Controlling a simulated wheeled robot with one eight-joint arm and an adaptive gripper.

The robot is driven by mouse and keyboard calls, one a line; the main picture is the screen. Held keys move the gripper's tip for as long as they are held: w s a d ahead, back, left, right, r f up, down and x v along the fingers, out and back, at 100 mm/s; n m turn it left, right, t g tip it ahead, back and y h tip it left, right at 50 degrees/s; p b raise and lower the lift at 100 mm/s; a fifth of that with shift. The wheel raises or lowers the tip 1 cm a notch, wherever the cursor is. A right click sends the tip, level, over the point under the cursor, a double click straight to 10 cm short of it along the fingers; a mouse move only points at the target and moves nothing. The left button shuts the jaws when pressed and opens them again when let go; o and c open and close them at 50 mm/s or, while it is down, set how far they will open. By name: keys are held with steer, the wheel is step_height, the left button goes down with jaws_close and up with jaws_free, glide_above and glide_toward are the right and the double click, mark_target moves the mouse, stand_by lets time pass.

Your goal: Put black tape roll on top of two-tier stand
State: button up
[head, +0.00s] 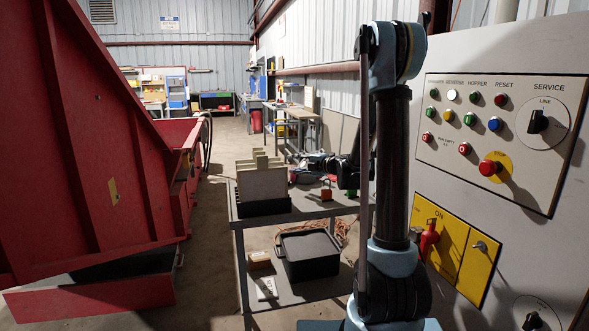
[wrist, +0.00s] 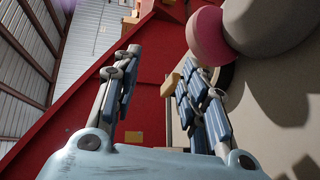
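The two-tier stand (head: 312,207) is a grey metal table with an upper and a lower shelf, left of my arm in the head view. I cannot pick out the black tape roll in either view; my arm covers the right part of the stand. My gripper (wrist: 158,98) shows in the wrist view with its two blue-grey fingers wide apart and nothing between them. In the head view my upright arm hides much of the gripper's surroundings.
A beige divided holder (head: 262,183) in a black tray and a red padlock (head: 326,190) are on the stand's top. A black lidded bin (head: 308,255) sits on the lower shelf. A control panel (head: 505,130) stands close on the right; a large red machine (head: 80,140) fills the left.

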steer(key=s+d+f+m+g+h, duration=0.1)
steer(key=s+d+m+g+h, duration=0.2)
steer(key=s, duration=0.6)
steer(key=s+d+f+m+h, duration=0.1)
steer(key=s+d+f+m, duration=0.1)
steer(key=s+m, duration=0.45)
steer(key=s+d+f+m+g+h, duration=0.1)
steer(key=s+d+m+g, duration=0.15)
steer(key=s, duration=0.75)
steer(key=s+d+f+m+g+h, duration=0.1)
steer(key=s+d+f+m+h, duration=0.2)
steer(key=s+d+m, duration=0.3)
steer(key=s+d+f+m+g+h, duration=0.1)
steer(key=s+d+f+m+h, duration=0.3)
steer(key=s+m, duration=0.5)
steer(key=s+d+f, duration=0.2)
steer(key=s+d, duration=0.1)
steer(key=s, duration=0.2)
steer(key=shift+s+d+m+h, duration=0.2)
steer(key=shift+d+m+h, duration=0.1)
steer(key=shift+m, duration=0.1)
steer(key=shift+g, duration=0.25)
